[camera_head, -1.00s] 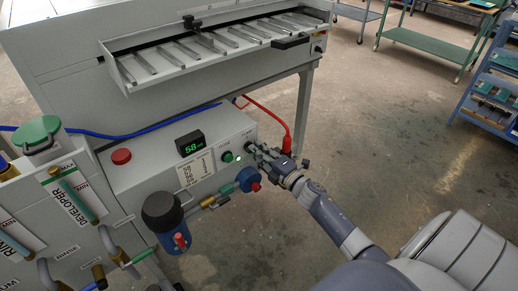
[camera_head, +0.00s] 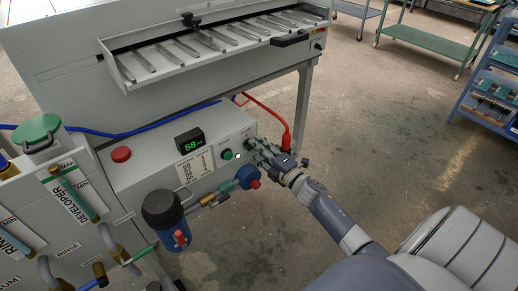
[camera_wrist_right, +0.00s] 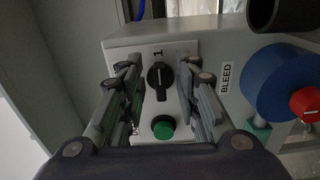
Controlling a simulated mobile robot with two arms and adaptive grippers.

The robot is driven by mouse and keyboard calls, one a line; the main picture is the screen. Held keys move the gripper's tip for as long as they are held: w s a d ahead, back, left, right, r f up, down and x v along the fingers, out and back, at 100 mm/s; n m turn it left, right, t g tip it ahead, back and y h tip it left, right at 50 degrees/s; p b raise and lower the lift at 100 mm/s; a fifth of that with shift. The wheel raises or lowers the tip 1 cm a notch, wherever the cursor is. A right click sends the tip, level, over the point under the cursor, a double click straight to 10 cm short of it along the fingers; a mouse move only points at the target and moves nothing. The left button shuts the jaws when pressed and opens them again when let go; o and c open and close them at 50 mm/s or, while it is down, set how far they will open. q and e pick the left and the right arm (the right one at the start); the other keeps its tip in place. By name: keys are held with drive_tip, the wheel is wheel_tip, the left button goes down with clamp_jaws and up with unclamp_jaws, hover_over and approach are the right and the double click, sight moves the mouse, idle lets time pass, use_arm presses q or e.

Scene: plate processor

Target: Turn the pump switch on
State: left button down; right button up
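The black rotary switch (camera_wrist_right: 159,82) sits on a white plate on the grey machine front, with a "1" marked beyond it, in the right wrist view. Its knob bar lies roughly in line with the "1". My right gripper (camera_wrist_right: 165,68) is open, with its fingers on either side of the knob and visible gaps between them and it. In the head view my right gripper (camera_head: 254,148) is at the right end of the control panel, and its fingers largely hide the switch. My left gripper is not in view.
A green button (camera_wrist_right: 163,127) is just below the switch, close to the fingers. A blue valve with a red cap (camera_head: 248,178) sticks out below the gripper. A red hose (camera_head: 285,138) hangs behind it.

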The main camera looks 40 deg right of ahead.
drive_tip(key=s, duration=1.2)
drive_tip(key=shift+d, duration=0.45)
